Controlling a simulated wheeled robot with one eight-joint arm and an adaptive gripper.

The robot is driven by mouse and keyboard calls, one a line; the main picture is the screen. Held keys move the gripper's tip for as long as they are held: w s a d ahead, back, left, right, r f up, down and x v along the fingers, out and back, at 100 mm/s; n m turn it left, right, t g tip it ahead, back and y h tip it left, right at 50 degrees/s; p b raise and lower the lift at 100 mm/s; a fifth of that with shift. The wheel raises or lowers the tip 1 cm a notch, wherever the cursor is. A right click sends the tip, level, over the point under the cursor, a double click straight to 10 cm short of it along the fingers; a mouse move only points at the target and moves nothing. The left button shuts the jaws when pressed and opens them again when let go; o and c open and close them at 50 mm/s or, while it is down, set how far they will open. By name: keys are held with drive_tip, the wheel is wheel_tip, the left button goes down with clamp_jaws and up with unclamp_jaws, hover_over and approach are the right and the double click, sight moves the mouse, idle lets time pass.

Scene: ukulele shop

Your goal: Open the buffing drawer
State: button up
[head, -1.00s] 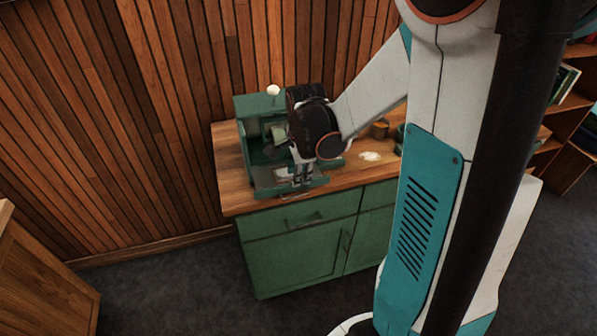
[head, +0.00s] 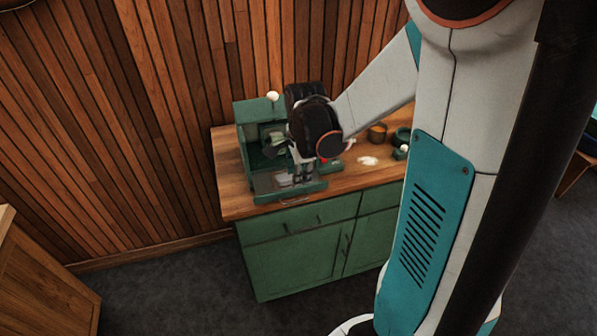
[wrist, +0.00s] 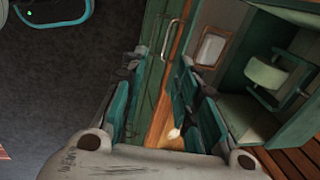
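The green buffing machine (head: 262,108) stands at the left end of the wooden counter. Its low drawer (head: 262,185) sticks out at the front, with its open top showing. A pale block lies in it, clearer in the wrist view (wrist: 212,46). The drawer's metal handle (head: 295,201) is at the counter's front edge; it also shows in the wrist view (wrist: 171,38). My gripper (head: 304,179) points down over the drawer's front area. In the wrist view its teal fingers (wrist: 162,62) are apart with nothing between them. The handle lies beyond the fingertips.
The green cabinet (head: 290,262) below has its own drawer and door handles. A brown cup (head: 377,133), a dark green round container (head: 402,137) and a white patch (head: 367,161) are on the counter to the right. A slatted wood wall stands behind.

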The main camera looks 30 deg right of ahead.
wheel_tip(320, 180, up, 7)
drive_tip(key=s, duration=0.1)
drive_tip(key=shift+s+a+r, duration=0.15)
drive_tip(key=shift+r, duration=0.05)
idle(0.5)
